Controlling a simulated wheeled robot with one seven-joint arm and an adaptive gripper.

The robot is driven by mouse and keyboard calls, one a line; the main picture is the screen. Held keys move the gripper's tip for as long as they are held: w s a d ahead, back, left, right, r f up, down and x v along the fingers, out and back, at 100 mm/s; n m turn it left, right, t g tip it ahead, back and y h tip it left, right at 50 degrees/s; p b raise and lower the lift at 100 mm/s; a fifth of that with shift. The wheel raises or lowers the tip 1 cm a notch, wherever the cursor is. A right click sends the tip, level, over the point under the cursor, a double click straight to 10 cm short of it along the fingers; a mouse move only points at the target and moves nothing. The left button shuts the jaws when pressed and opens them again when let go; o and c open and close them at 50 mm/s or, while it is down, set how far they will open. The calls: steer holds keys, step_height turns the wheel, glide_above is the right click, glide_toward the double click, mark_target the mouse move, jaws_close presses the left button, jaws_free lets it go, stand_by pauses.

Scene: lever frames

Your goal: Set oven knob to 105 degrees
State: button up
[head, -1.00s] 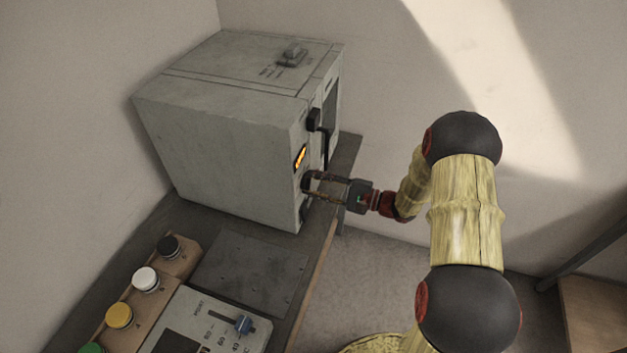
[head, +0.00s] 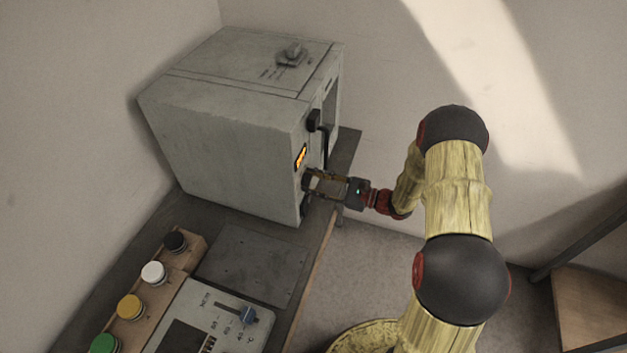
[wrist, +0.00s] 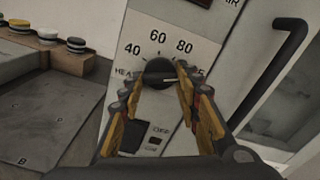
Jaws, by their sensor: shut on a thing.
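The oven (head: 225,135) is a grey box at the back of the bench, with its front facing right in the head view. Its dark round knob (wrist: 157,68) shows in the wrist view under the printed numbers 40, 60 and 80. A pale pointer line crosses the knob's lower part; its exact reading is unclear. My gripper (wrist: 159,78) is shut on the knob, one finger at each side, and the fingers hide part of the dial to the right. In the head view my gripper (head: 308,181) reaches the oven front from the right.
A dark door handle (wrist: 275,75) stands out right of the dial. An orange lit display (head: 301,157) sits above the knob. A row of coloured buttons (head: 153,272) and a panel with a blue slider (head: 248,316) lie on the bench's near part.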

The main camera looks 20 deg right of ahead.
steer(key=shift+f, duration=0.1)
stand_by(0.3)
steer(key=o, duration=1.2)
steer(key=shift+d, duration=0.1)
steer(key=v, duration=1.2)
